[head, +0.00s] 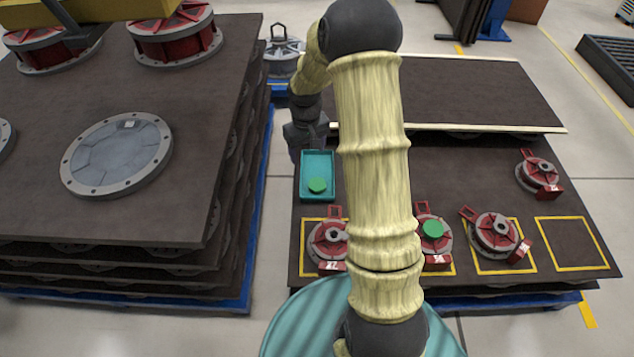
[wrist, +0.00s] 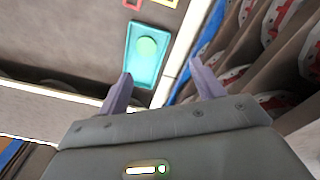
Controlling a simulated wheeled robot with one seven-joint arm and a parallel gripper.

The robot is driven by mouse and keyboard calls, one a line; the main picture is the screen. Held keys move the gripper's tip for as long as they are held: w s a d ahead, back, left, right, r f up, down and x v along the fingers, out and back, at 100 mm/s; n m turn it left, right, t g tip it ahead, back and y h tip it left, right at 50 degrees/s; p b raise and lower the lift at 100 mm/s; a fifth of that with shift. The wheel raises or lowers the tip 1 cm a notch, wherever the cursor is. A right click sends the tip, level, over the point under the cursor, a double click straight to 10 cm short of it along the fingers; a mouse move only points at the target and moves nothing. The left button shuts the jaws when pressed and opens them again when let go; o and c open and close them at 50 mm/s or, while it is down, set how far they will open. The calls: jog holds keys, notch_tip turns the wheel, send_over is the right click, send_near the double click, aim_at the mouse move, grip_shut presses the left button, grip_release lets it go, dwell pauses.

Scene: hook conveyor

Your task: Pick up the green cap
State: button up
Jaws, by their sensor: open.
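A round green cap (head: 317,185) lies in a small teal tray (head: 307,164) on the dark table, toward the tray's near end. In the wrist view the cap (wrist: 147,46) and the tray (wrist: 139,73) show ahead of my fingers. A second green cap (head: 433,229) sits on top of a red and grey flanged part (head: 427,216). My gripper (wrist: 160,78) is open with nothing between its fingers. In the head view it is a dark shape beyond the tray's far end, and its fingers are hard to make out.
More red flanged parts, such as one (head: 497,233) and another (head: 540,173), stand on the table. An empty yellow-outlined square (head: 553,244) is at the right. A raised dark board (head: 460,92) lies behind. A tall stack of dark boards (head: 200,190) stands close on the left, beyond a gap.

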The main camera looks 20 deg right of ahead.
jog(key=p, duration=0.1)
send_over(318, 184)
notch_tip(318, 184, down, 6)
jog(key=shift+s+a+f+g, duration=0.1)
jog(key=shift+a+f+g, duration=0.1)
jog(key=shift+g, duration=0.2)
notch_tip(318, 184, down, 12)
jog(key=b, duration=0.3)
jog(key=shift+f, duration=0.1)
jog(key=shift+d+f+b, duration=0.1)
jog(key=shift+f+b, duration=1.2)
jog(key=shift+f, duration=1.3)
